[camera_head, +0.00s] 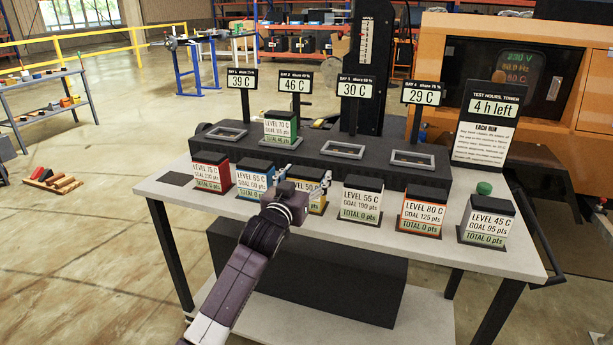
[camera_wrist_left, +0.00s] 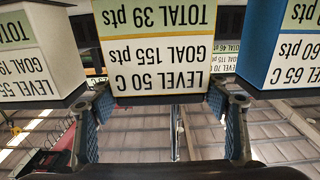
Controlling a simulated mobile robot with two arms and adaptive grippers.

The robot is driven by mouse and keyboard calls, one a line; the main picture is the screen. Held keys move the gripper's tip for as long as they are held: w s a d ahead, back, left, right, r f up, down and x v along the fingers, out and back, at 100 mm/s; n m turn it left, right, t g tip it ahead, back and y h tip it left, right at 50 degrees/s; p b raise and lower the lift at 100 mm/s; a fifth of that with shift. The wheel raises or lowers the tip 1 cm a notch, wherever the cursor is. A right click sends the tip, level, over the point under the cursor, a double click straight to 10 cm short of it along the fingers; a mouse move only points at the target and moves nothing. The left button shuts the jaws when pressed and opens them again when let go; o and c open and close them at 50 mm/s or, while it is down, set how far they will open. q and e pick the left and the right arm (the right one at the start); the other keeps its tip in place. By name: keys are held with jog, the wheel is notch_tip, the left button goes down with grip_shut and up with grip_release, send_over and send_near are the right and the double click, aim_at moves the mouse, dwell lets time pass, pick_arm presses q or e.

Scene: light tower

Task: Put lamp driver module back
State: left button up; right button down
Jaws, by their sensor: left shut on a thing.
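The lamp driver modules are labelled blocks with dark tops. The yellow-edged LEVEL 50 C module (camera_head: 310,175) is in the front row, partly hidden by my left gripper (camera_head: 303,183). In the left wrist view the LEVEL 50 C module (camera_wrist_left: 158,50) appears upside down, reading TOTAL 39 pts, between the fingers of my left gripper (camera_wrist_left: 163,125). The gripper is shut on it. I cannot tell whether it touches the table. The green LEVEL 70 C module (camera_head: 280,128) stands in bay 2 of the black rack (camera_head: 318,162). My right gripper is not in view.
Close neighbours are the blue LEVEL 65 C module (camera_head: 256,180) and the LEVEL 55 C module (camera_head: 361,200). Red LEVEL 75 C (camera_head: 210,173), orange LEVEL 80 C (camera_head: 420,212) and LEVEL 45 C (camera_head: 486,220) modules also stand on the table (camera_head: 180,205). Bays 1, 3 and 4 look empty.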

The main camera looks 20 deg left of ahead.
pick_arm(q)
jog(key=o, duration=1.7)
jog(key=shift+s+r, duration=0.1)
jog(key=shift+s, duration=0.25)
jog(key=s+p, duration=0.1)
jog(key=s, duration=1)
jog(key=shift+s+a, duration=0.2)
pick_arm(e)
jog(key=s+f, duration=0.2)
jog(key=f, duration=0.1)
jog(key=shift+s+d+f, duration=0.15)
